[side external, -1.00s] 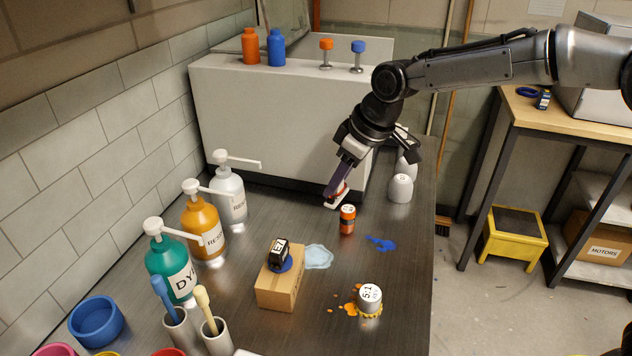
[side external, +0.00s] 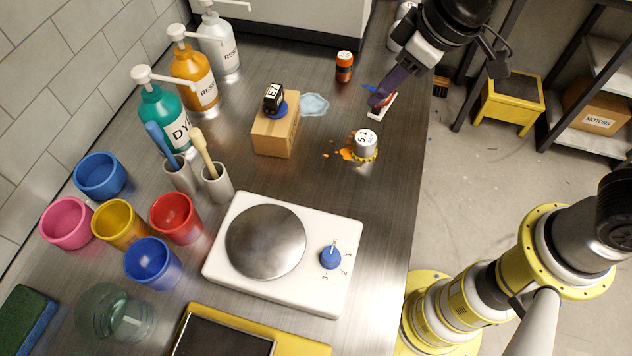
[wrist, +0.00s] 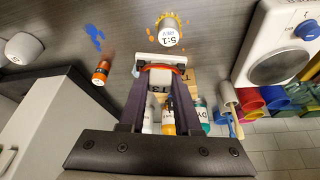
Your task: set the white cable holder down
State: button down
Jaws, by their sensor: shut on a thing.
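The white cable holder (side external: 381,107), a pale piece with a red-orange part, is held at the fingertips of my gripper (side external: 376,100). In the wrist view the holder's white bar (wrist: 160,63) lies across the tips of my gripper (wrist: 161,80), with a red-orange band behind it. The purple fingers are shut on the holder. In the side view it is over the bench (side external: 330,172), near the blue splash and behind and right of the 5:1 gear motor (side external: 365,145). I cannot tell whether it touches the bench.
An orange can (side external: 344,67) stands to the left of my gripper. A cardboard box (side external: 273,135) with a black device on it, a light-blue puddle (side external: 314,105) and orange splatter are nearby. A hot plate (side external: 225,275) is at the front. The bench's right edge is close.

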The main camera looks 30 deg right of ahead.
jog(key=s+a+r+n+y, duration=0.1)
jog(key=s+a+r+n, duration=0.15)
jog(key=s, duration=0.95)
jog(key=shift+n+g, duration=0.25)
jog(key=shift+g, duration=0.15)
jog(key=w+a+f, duration=0.4)
jog(key=a+f, duration=0.1)
jog(key=w+a+f, duration=0.5)
jog(key=shift+w+a+f, duration=0.1)
jog(key=shift+w+f, duration=0.1)
jog(key=shift+w+a+f, duration=0.1)
jog(key=shift+f, duration=1.55)
jog(key=shift+f, duration=0.15)
jog(key=c, duration=0.6)
grip_release()
